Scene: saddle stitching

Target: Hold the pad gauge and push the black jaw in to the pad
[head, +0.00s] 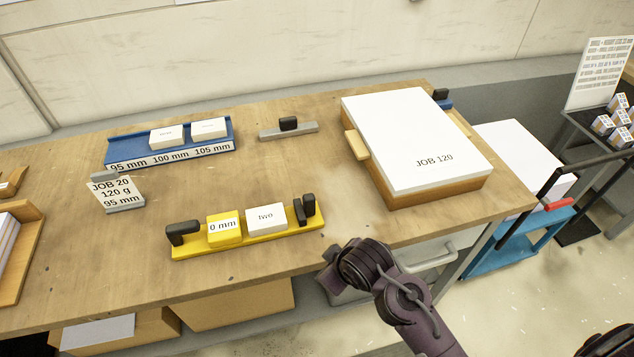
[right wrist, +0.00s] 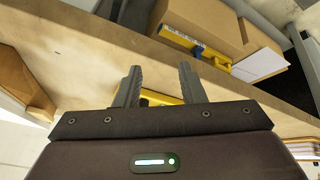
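The yellow pad gauge (head: 250,241) lies on the wooden table near its front edge. On it sit a yellow "0 mm" block (head: 224,228) and a white pad marked "two" (head: 266,218), side by side. A black jaw (head: 299,212) stands just right of the pad with a narrow gap, beside another black upright (head: 309,204). A black handle (head: 182,232) is at the left end. My right gripper (right wrist: 158,72) is open and empty; in its view, part of the yellow gauge (right wrist: 166,98) shows beyond the fingers. My left gripper is not in view.
A blue rack (head: 215,146) with white pads and a grey tool (head: 288,130) lie behind. A job card (head: 118,192) stands at left. A large paper stack (head: 415,140) on a wooden base is at right. Cardboard boxes (head: 230,305) sit under the table.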

